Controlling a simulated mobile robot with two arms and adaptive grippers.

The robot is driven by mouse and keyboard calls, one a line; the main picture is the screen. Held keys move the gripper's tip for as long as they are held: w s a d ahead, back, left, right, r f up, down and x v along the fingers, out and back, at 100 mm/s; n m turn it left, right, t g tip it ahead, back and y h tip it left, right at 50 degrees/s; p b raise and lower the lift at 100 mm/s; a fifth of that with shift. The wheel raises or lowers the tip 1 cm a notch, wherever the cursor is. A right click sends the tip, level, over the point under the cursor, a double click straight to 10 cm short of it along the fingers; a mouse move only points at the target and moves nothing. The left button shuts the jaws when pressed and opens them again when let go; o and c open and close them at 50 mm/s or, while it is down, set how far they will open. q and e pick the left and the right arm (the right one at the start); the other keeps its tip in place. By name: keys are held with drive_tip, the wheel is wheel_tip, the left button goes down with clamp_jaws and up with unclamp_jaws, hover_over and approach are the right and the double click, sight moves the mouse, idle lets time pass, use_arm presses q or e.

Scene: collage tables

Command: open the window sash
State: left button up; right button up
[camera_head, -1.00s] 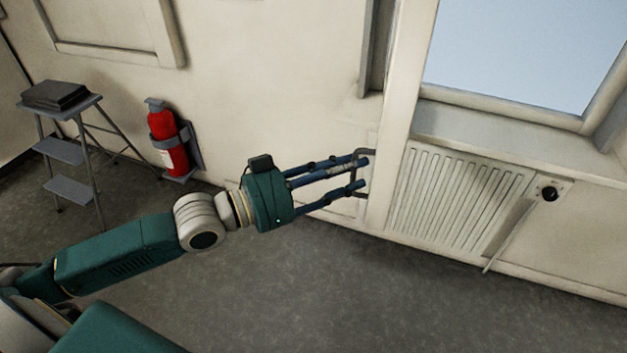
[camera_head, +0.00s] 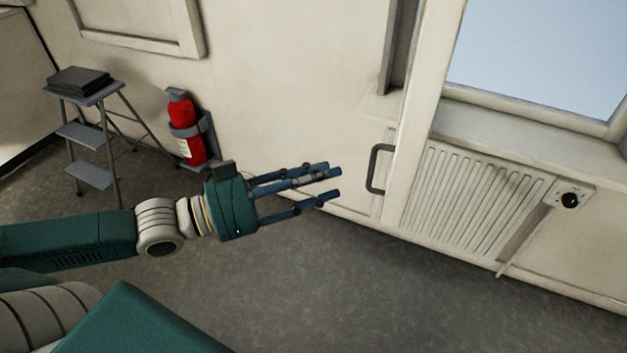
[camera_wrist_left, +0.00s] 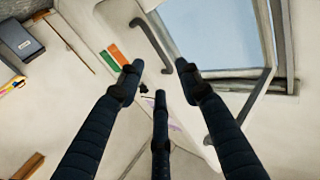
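The window sash (camera_head: 425,105) is a cream frame whose upright stands left of the pale blue pane in the head view. Its dark grey bar handle (camera_head: 375,168) is on the lower left side. My left gripper (camera_head: 336,183) is left of the handle, apart from it, with its blue fingers spread and empty. In the left wrist view, the handle (camera_wrist_left: 151,44) shows beyond the open fingers (camera_wrist_left: 160,85), on the cream surface beside the pane. I cannot tell how far the sash stands from its frame. My right gripper is not in view.
A ribbed panel (camera_head: 470,200) and a black knob (camera_head: 569,200) are below the window. A red fire extinguisher (camera_head: 186,128) hangs on the wall. A step stool (camera_head: 84,134) stands at the left. The grey floor (camera_head: 380,300) in front is clear.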

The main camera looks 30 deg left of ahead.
use_arm(q)
drive_tip(key=shift+s+a, duration=0.35)
drive_tip(key=shift+s, duration=0.1)
idle(0.3)
drive_tip(key=shift+a, duration=0.1)
